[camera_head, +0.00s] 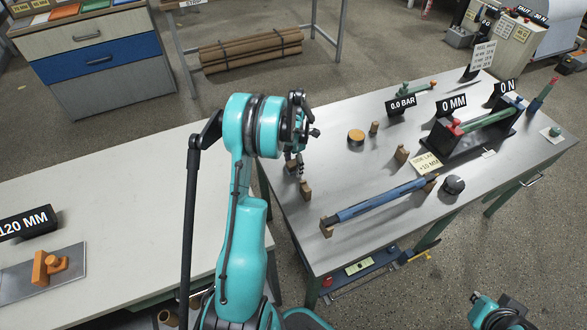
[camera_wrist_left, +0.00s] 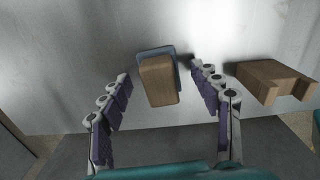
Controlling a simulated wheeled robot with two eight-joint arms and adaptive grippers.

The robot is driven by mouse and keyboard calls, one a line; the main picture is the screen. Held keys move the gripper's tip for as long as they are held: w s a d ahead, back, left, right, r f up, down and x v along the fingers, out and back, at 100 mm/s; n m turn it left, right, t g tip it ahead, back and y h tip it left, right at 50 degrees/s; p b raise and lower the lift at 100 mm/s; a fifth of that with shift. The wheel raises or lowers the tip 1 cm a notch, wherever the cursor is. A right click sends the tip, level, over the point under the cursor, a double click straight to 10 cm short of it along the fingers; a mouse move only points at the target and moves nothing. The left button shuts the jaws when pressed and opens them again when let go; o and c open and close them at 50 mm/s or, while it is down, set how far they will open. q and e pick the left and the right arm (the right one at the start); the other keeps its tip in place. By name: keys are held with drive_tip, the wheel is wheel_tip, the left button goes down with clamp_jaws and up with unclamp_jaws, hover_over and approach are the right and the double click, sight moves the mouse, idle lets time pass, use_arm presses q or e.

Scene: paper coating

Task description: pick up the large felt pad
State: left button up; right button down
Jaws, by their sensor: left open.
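A wooden block with a grey-blue layer along its far edge, which looks like the felt pad (camera_wrist_left: 158,82), stands on the metal table in the left wrist view. My left gripper (camera_wrist_left: 161,90) is open, with one finger on each side of the block and gaps between. In the head view my left gripper (camera_head: 300,158) points down over the table's left end, and I cannot make out the pad there. A dark end part of my right arm (camera_head: 508,318) shows at the bottom right, away from the table; its jaws cannot be made out.
A notched wooden block (camera_wrist_left: 275,82) stands just right of the gripper; another view shows such a block (camera_head: 305,188). A blue roller (camera_head: 380,200) lies across supports. A round orange-topped piece (camera_head: 356,136) and a black knob (camera_head: 454,185) stand on the metal table (camera_head: 335,165).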

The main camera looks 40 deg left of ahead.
sight(294, 162)
use_arm(q)
drive_tip(key=shift+r, duration=0.1)
drive_tip(key=c, duration=1.2)
drive_tip(key=shift+r, duration=0.1)
wheel_tip(294, 162, up, 5)
drive_tip(key=shift+f+p, duration=0.2)
drive_tip(key=shift+p, duration=1)
drive_tip(key=w+d+r+p, duration=0.1)
drive_tip(key=w+d+r, duration=0.1)
drive_tip(key=w, duration=0.1)
drive_tip(key=w+d+r+p, duration=0.1)
drive_tip(key=w+d+r, duration=0.1)
drive_tip(key=w, duration=0.1)
drive_tip(key=w+d+r+p, duration=0.1)
drive_tip(key=w+d+r, duration=0.1)
drive_tip(key=w, duration=0.2)
drive_tip(key=shift+r, duration=0.1)
